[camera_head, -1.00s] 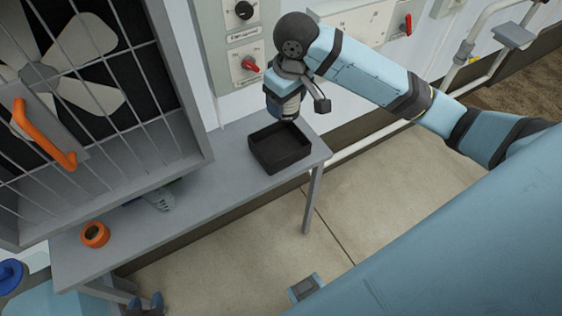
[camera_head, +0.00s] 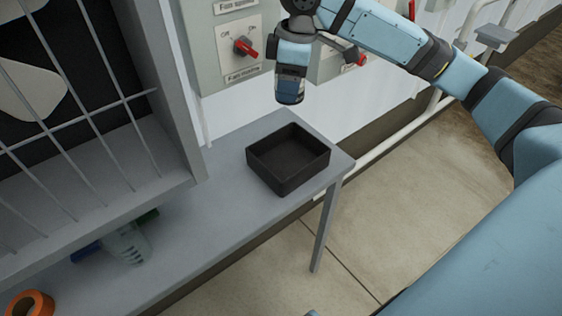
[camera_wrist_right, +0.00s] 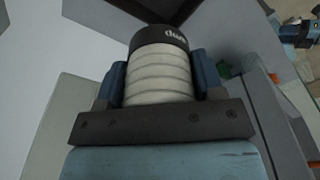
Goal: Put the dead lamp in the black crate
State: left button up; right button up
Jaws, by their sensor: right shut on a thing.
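The lamp (camera_wrist_right: 160,78) is in the right wrist view, a white ribbed body with a black band at its far end that carries light lettering. My right gripper (camera_head: 290,90) is shut on it, with a blue finger on each side. In the head view the gripper points down, and the fingers mostly hide the lamp. The black crate (camera_head: 287,184) is an open, square, shallow box on the right end of the grey bench. It looks empty. The gripper is above and behind the crate, apart from it. My left gripper is not in view.
The grey bench (camera_head: 215,210) has free room left of the crate. A barred fan housing (camera_head: 120,160) stands over its left part. A clear ribbed item (camera_head: 128,243) and an orange ring (camera_head: 30,303) lie at lower left. A wall panel with a red switch (camera_head: 245,47) is behind the gripper.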

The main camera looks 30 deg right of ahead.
jog(key=b, duration=0.4)
send_over(285, 163)
jog(key=f, duration=1.4)
jog(key=shift+s+d+f, duration=0.1)
jog(key=shift+s+d, duration=0.1)
jog(key=shift+d, duration=0.05)
notch_tip(285, 163, down, 4)
jog(key=shift+b, duration=0.6)
jog(key=shift+f, duration=0.75)
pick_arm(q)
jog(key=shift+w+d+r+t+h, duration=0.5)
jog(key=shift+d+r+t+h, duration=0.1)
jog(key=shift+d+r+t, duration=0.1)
pick_arm(e)
jog(key=shift+r, duration=0.1)
